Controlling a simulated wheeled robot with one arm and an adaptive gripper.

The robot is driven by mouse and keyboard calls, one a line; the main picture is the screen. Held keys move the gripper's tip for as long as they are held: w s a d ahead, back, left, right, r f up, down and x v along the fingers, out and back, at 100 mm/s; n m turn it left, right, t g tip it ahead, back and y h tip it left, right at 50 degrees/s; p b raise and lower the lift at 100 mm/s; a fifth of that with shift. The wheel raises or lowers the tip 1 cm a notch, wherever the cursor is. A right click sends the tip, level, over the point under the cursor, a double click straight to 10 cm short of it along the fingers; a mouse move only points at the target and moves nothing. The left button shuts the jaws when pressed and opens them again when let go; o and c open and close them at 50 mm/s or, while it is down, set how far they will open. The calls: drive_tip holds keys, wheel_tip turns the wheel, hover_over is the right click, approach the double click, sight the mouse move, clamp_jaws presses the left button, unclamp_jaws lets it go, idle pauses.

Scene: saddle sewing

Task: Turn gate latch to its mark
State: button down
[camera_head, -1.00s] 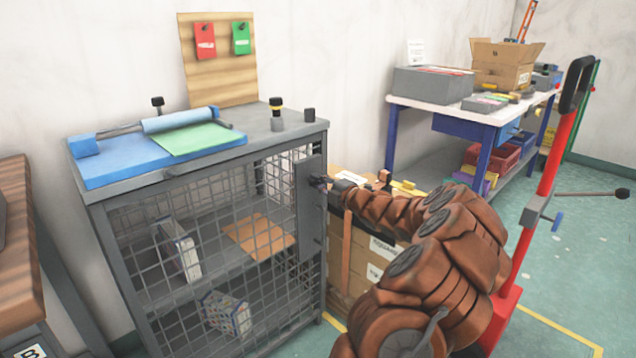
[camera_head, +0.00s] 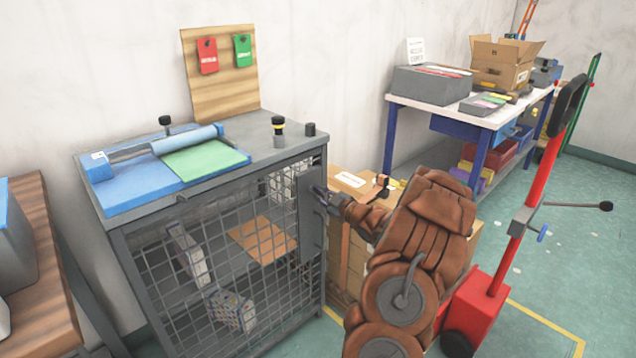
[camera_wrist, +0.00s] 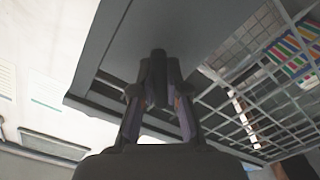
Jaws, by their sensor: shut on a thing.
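The grey mesh gate (camera_head: 225,262) forms the front of the metal cabinet. A grey latch plate (camera_head: 311,222) stands at its right edge, with a small dark latch part at its face. My gripper (camera_head: 322,197) is at this plate, reaching in from the right. In the wrist view my gripper (camera_wrist: 160,88) has both fingers closed around a dark knob-like latch piece (camera_wrist: 158,55) in front of the grey plate. The fingers cover most of the latch, and I cannot make out its mark.
The cabinet top (camera_head: 262,140) holds a blue board (camera_head: 135,195), a green sheet (camera_head: 203,158) and black knobs. Cardboard boxes (camera_head: 350,185) stand close to the right, behind my arm. A red post stand (camera_head: 485,305) is further right. Open floor lies beyond it.

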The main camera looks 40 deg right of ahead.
drive_tip(key=m+p, duration=0.5)
drive_tip(key=p, duration=0.1)
drive_tip(key=shift+r, duration=0.15)
drive_tip(key=shift+m+p, duration=0.75)
drive_tip(key=shift+m, duration=0.05)
drive_tip(key=shift+f, duration=0.2)
drive_tip(key=c, duration=1.2)
unclamp_jaws()
drive_tip(key=shift+o, duration=0.2)
drive_tip(key=s, duration=1.2)
drive_tip(key=shift+a, duration=0.15)
